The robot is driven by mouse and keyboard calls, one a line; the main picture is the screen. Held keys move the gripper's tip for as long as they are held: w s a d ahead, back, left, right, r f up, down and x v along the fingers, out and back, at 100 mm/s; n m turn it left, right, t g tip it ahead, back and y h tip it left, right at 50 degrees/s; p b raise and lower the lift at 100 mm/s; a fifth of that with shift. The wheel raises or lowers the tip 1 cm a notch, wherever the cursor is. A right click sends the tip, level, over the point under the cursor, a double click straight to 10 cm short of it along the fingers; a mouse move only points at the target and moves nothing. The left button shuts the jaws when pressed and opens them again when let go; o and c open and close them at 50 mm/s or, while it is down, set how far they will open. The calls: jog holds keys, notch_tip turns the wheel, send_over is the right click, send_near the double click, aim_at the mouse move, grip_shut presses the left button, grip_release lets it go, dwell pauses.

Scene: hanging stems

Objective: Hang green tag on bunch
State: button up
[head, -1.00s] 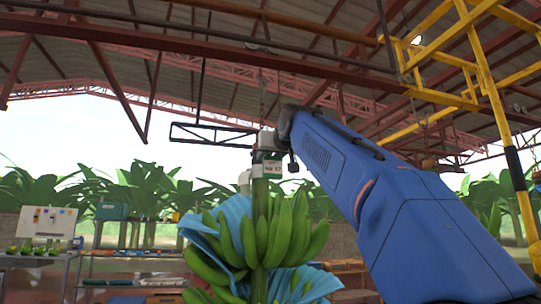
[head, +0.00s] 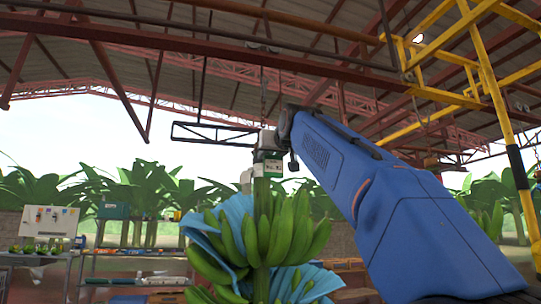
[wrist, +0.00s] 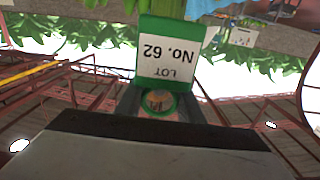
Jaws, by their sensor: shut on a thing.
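A green banana bunch (head: 284,236), partly wrapped in blue plastic (head: 236,214), hangs upright on a thick green stem (head: 261,200) in the head view. My gripper (wrist: 160,104) is shut on the green tag (wrist: 198,28), which fills the middle of the wrist view. The tag has a white label reading LOT No. 62, upside down in that view. A round green-rimmed part shows between the jaws below the label. In the head view the small green and white tag (head: 271,167) is by the stem's top. I cannot tell whether it touches the stem or is around it.
A chain (head: 262,92) runs up from the stem's top to red roof beams (head: 200,28). A dark truss arm (head: 212,134) is left of the stem top. Yellow frame posts (head: 487,90) stand at right. Shelves and a white board (head: 50,221) are at back left.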

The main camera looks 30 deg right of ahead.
jog(key=shift+x, duration=3)
dwell(2.9)
grip_shut()
jog(key=shift+w, duration=0.1)
jog(key=shift+w+d+r, duration=0.1)
jog(key=shift+w+r, duration=0.05)
jog(key=shift+w, duration=0.2)
dwell(0.3)
jog(key=shift+w, duration=0.25)
dwell(0.5)
jog(key=o, duration=1.4)
grip_release()
jog(key=shift+w+d+f, duration=0.2)
jog(key=shift+w+f, duration=0.25)
jog(key=shift+w, duration=0.1)
jog(key=shift+c, duration=0.2)
jog(key=shift+o, duration=0.3)
jog(key=shift+s+r, duration=0.15)
jog(key=shift+r, duration=0.05)
